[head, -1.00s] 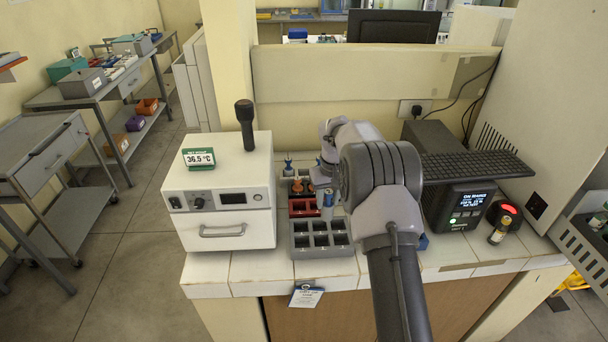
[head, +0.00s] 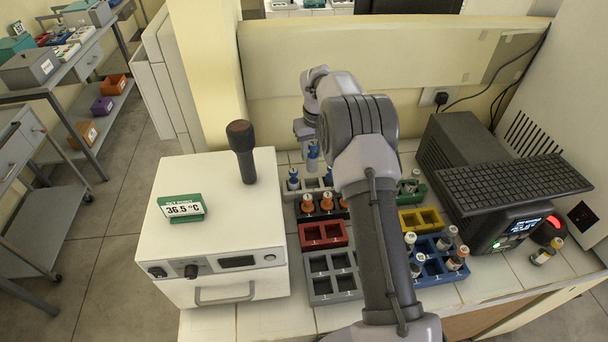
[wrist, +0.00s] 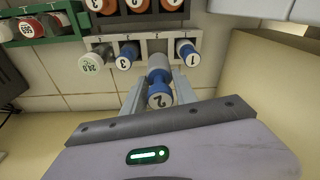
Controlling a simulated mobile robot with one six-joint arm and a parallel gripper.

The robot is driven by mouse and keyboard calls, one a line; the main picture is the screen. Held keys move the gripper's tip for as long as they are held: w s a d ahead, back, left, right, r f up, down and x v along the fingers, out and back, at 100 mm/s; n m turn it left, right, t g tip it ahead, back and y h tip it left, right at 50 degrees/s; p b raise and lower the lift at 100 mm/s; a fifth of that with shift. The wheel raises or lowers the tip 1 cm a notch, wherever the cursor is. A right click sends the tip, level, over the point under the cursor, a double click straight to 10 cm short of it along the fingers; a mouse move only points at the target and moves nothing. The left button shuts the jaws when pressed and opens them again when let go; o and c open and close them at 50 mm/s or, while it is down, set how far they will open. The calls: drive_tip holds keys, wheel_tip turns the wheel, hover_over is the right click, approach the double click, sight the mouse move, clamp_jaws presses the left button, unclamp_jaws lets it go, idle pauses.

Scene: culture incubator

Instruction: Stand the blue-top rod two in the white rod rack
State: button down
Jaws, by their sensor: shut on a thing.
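My gripper (head: 310,142) is shut on the blue-top rod two (head: 313,156), with the cap marked 2 between the fingers in the wrist view (wrist: 160,94). The rod is roughly upright at the white rod rack (wrist: 146,38), which shows partly in the head view (head: 313,184). The rod's lower end points at the rack between rod three (wrist: 127,55) and rod one (wrist: 187,52). I cannot tell whether that end is inside a slot. Rods one and three stand in the rack, and a white-capped vial (wrist: 91,64) is at its end.
A rack of orange-top rods (head: 327,202) adjoins the white rack, with red (head: 323,236) and grey (head: 333,277) racks nearer the front. The incubator box (head: 215,225) stands left. Yellow (head: 421,219) and blue (head: 438,262) racks are right. A wall is close behind.

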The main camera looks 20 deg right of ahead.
drive_tip(key=f, duration=0.3)
drive_tip(key=f+b, duration=0.1)
drive_tip(key=f, duration=0.2)
drive_tip(key=f+b, duration=0.1)
drive_tip(key=f, duration=0.2)
drive_tip(key=shift+s+f, duration=0.25)
drive_tip(key=shift+f, duration=0.1)
drive_tip(key=shift+f+b, duration=0.2)
drive_tip(key=shift+b, duration=0.1)
drive_tip(key=c, duration=1.3)
unclamp_jaws()
drive_tip(key=shift+o, duration=0.2)
